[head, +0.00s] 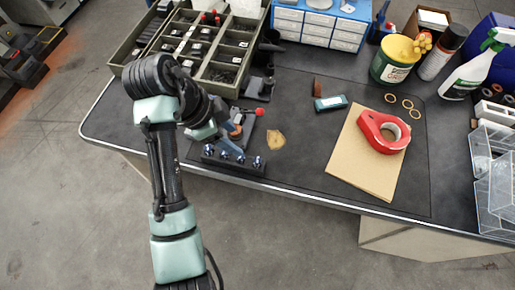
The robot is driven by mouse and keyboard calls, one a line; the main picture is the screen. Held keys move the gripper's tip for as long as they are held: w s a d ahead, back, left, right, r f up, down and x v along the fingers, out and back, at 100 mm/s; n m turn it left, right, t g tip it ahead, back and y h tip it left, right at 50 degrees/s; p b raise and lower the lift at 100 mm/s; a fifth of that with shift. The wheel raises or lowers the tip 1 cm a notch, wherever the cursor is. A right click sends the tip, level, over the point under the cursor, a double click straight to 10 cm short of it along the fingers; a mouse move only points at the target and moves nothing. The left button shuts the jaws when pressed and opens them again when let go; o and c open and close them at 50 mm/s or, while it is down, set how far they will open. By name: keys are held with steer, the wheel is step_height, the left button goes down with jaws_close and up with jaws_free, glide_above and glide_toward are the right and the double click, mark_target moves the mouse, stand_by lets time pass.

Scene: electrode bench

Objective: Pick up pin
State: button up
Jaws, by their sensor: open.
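A dark block (230,166) sits near the bench's front edge with several shiny, round-topped metal pieces in a row on it. I cannot tell for sure whether one of these is the pin; the rightmost shiny piece (257,161) stands clear in view. My gripper (236,134) is over the bench just behind the block. Its jaws are open, but the fingertips are small and partly hidden by my wrist. A lever with a red ball (260,111) is close by, behind and to the right of my gripper. I see nothing held.
A divided parts tray (222,75) stands at the back left. A tan patch (276,140) lies right of my gripper. A red tape dispenser (384,132) rests on brown card (349,166). Bottles, cans and clear bins line the right side. The mat's middle is mostly free.

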steer(key=b, duration=0.3)
glide_toward(257, 160)
steer(key=f, duration=0.2)
steer(key=shift+w+d+f+g, duration=0.25)
steer(key=shift+w+f+g, duration=0.05)
steer(key=shift+w+f, duration=0.1)
steer(key=shift+d+x, duration=0.1)
steer(key=shift+x, duration=1.5)
steer(key=shift+d+x, duration=0.15)
steer(key=shift+x, duration=1.5)
steer(key=shift+r, duration=0.1)
jaws_close()
